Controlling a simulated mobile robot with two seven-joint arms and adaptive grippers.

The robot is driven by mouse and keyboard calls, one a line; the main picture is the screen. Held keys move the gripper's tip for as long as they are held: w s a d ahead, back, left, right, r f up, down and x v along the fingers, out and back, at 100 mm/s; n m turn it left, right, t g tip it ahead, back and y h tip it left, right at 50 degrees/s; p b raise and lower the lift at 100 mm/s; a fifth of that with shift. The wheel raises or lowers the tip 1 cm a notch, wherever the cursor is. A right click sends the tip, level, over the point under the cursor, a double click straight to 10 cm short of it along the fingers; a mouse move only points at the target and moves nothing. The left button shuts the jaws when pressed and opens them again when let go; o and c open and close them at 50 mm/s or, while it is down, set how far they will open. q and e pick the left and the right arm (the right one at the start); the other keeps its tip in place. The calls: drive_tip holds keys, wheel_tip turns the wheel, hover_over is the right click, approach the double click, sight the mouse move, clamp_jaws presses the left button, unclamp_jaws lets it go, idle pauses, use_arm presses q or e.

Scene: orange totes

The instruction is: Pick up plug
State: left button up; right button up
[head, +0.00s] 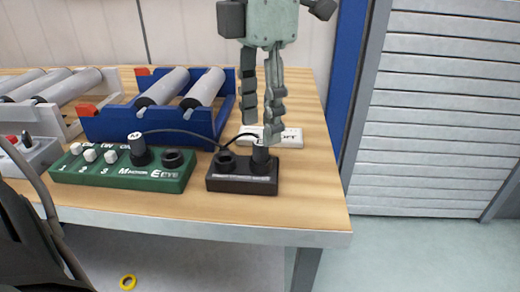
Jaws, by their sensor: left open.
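My left gripper (259,131) hangs down from the top centre, with its two fingers parted and pointing down. Its fingertips are just above a dark plug (260,158) that stands upright in the right socket of a black box (243,184). Whether the fingers touch that plug I cannot tell. A second dark plug with a pale top (138,149) stands upright in a green box (125,174) to the left. A black cable runs between the green box's plug and the black box area. My right gripper is not in view.
A grey switch box (35,153) is at far left. The wooden table (310,190) is clear at its right end. A yellow ring (128,282) lies below.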

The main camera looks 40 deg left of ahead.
sight(261, 142)
use_arm(q)
drive_tip(key=shift+f, duration=1.9)
clamp_jaws()
